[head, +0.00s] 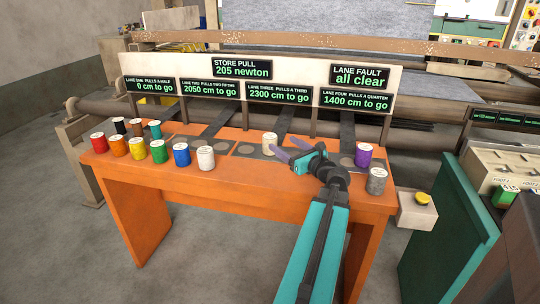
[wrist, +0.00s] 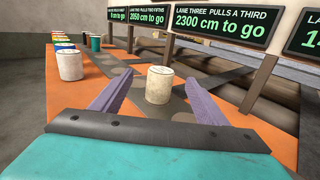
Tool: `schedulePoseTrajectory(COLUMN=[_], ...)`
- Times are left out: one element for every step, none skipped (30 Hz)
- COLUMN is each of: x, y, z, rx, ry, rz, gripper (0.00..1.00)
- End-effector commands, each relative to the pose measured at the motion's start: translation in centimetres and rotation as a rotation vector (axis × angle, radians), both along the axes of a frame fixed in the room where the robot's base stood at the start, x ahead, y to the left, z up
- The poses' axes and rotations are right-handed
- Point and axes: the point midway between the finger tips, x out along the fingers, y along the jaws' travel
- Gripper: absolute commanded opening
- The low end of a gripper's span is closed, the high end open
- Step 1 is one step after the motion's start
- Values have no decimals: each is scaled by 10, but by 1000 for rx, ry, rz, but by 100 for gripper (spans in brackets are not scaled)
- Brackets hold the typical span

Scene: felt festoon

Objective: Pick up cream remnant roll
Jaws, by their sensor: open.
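The cream remnant roll (head: 270,143) stands upright on the orange bench (head: 225,180), on the dark strip of lane three. It also shows upright in the wrist view (wrist: 159,85), centred between my fingers. My gripper (head: 289,150) is open, with its two purple fingers pointing at the roll from the right in the head view. Gaps show on both sides of the roll in the wrist view, and nothing is gripped. I cannot tell how far the roll reaches between the fingertips.
A white roll (head: 206,157) stands left of the cream one, with several coloured rolls further left. A purple roll (head: 363,156) and a grey roll (head: 377,181) stand at the right end. Behind rises a sign board (head: 300,72) on posts. A yellow button box (head: 418,207) is at the right.

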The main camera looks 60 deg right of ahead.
Motion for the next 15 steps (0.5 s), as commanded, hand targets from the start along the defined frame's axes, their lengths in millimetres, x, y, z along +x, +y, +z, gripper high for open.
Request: schedulePoseTrajectory(x=[0, 0, -1, -1, -1, -1, -1, -1, -1, -1, -1, -1, -1, -1, -1], y=[0, 0, 0, 0, -1, -1, -1, -1, -1, -1, -1, -1, -1, -1, -1], z=[-13, -15, -18, -20, -21, -22, -22, -23, -23, -23, -22, -22, -22, -22, -22], rx=[0, 0, 0, 0, 0, 0, 0, 0, 0, 0, 0, 0, 0, 0, 0], ry=[0, 0, 0, 0, 0, 0, 0, 0, 0, 0, 0, 0, 0, 0, 0], rz=[-1, -1, -1, -1, -1, -1, -1, -1, -2, -2, -2, -2, -2, -2, -2], gripper=[67, 67, 67, 67, 67, 67, 67, 67, 67, 67, 67, 67, 67, 67, 67])
